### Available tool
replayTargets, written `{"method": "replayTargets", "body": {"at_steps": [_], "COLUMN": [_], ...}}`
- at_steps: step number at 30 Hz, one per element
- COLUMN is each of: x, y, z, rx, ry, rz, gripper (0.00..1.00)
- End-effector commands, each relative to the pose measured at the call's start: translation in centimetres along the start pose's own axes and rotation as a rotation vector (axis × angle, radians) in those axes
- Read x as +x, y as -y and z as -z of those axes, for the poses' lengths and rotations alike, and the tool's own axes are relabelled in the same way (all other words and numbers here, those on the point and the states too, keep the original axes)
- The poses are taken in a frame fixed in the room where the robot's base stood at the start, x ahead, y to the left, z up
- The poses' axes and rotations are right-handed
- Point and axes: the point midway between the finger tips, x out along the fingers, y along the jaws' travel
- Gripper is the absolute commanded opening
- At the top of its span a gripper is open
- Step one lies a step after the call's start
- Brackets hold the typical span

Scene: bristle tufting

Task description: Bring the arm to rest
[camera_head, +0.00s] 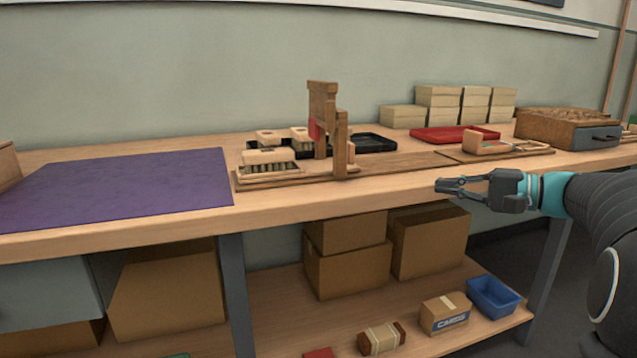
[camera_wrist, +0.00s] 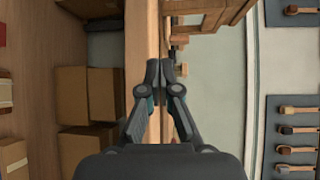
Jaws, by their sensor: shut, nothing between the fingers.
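My gripper (camera_head: 443,186) is at the right in the head view, in front of the workbench's front edge. It points left and its fingers are close together with nothing between them. In the wrist view my gripper (camera_wrist: 160,68) shows its two fingertips together, over the bench edge. My arm reaches in from the right side of the head view. The workbench (camera_head: 400,187) runs across the head view behind the gripper. The gripper appears apart from the objects on the bench.
A wooden upright fixture (camera_head: 341,145) stands on a board with brush blocks (camera_head: 268,164) beside it. A purple mat (camera_head: 120,184) lies left. A red tray (camera_head: 455,134), stacked pale boxes (camera_head: 438,98) and a wooden drawer box (camera_head: 568,128) stand right.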

Motion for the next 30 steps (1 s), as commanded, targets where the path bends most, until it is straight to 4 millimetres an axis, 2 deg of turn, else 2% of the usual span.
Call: {"method": "replayTargets", "body": {"at_steps": [8,13,17,21,24,30], "x": [-0.2,-0.7,-1.2,-2.5,-3.6,-5.6], "y": [-6.8,-11.5,-15.2,-18.3,-19.4,-19.9], "z": [0.4,-1.4,-4.9,-10.0,-13.3,-18.7], "rx": [0.102,0.142,0.128,0.029,-0.079,-0.342], "ry": [-0.067,-0.112,-0.137,-0.148,-0.147,-0.127], "rz": [-0.199,-0.394,-0.614,-0.879,-1.033,-1.248], "gripper": [0.00,0.00,0.00,0.00,0.00,0.00]}}
